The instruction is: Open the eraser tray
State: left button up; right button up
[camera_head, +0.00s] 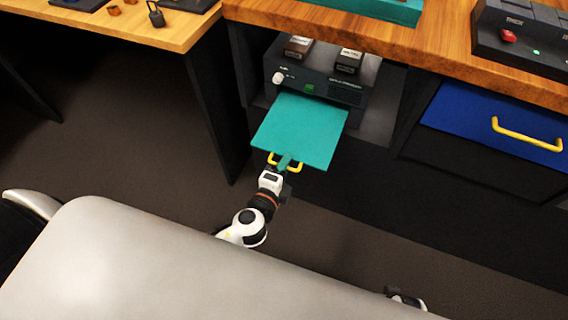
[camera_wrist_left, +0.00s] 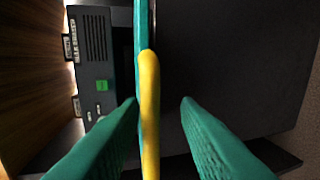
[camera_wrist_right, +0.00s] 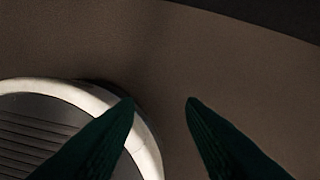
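A flat teal tray (camera_head: 305,128) with a yellow handle (camera_head: 295,170) sticks out from the front of a dark grey unit (camera_head: 330,88) under the wooden desk. I take it to be the eraser tray. My left gripper (camera_head: 284,164) is at the handle. In the left wrist view the fingers of my left gripper (camera_wrist_left: 161,102) are apart, with the yellow handle (camera_wrist_left: 149,100) between them, closer to the left finger. The tray shows edge-on there. My right gripper (camera_wrist_right: 160,102) is open and empty, over the floor.
A blue drawer (camera_head: 490,122) with its own yellow handle (camera_head: 527,134) is at the right. Two labelled blocks (camera_head: 349,60) stand on the grey unit. A side table (camera_head: 120,28) holds small objects at the upper left. The floor (camera_head: 100,140) in front is clear.

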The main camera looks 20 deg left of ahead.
pick_arm(q)
jog(key=shift+w+r, duration=0.1)
jog(key=shift+r, duration=0.05)
